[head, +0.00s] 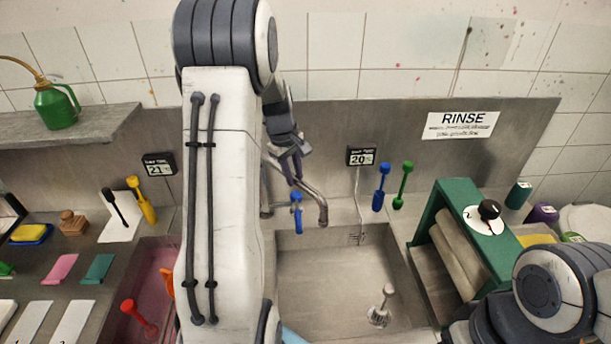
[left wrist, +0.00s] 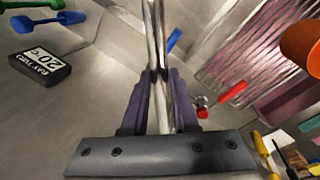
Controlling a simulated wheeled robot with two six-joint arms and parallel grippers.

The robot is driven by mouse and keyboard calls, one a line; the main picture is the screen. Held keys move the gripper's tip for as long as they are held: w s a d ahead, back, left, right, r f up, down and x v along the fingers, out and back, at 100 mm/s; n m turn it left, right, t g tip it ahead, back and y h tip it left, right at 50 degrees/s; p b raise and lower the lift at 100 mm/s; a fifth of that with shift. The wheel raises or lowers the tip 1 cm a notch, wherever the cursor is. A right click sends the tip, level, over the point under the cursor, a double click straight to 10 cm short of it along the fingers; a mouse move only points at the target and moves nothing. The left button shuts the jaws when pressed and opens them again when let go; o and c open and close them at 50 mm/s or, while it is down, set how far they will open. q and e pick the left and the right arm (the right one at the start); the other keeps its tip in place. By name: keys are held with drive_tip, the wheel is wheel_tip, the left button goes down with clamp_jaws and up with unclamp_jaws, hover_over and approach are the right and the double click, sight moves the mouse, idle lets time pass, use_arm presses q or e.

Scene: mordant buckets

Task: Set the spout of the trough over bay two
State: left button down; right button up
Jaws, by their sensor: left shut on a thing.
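The metal spout (head: 313,193) is a bent pipe at the back of the trough (head: 345,222). Its tip hangs near the back left of the right-hand grey bay (head: 340,275). My left gripper (head: 291,160) is shut on the spout; in the left wrist view the dark fingers (left wrist: 159,100) close on both sides of the pipe (left wrist: 158,45). The left-hand bay (head: 150,260) holds pink liquid and is partly hidden behind my left arm. I cannot read any bay number. My right gripper is out of view.
A blue-handled tool (head: 296,212) is beside the spout. A red-handled tool (head: 139,317) is at the left-hand bay. A green frame (head: 452,215) with a dial stands right of the trough.

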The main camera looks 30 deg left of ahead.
use_arm(q)
drive_tip(key=shift+w, duration=0.15)
drive_tip(key=c, duration=0.7)
unclamp_jaws()
drive_tip(key=r+b, duration=0.1)
drive_tip(key=r, duration=0.2)
drive_tip(key=s+r, duration=0.1)
drive_tip(key=r, duration=0.3)
drive_tip(key=s+r+b, duration=0.1)
drive_tip(key=r, duration=0.2)
drive_tip(key=shift+a+r+b, duration=0.2)
drive_tip(key=shift+a+b, duration=0.05)
drive_tip(key=shift+b, duration=0.1)
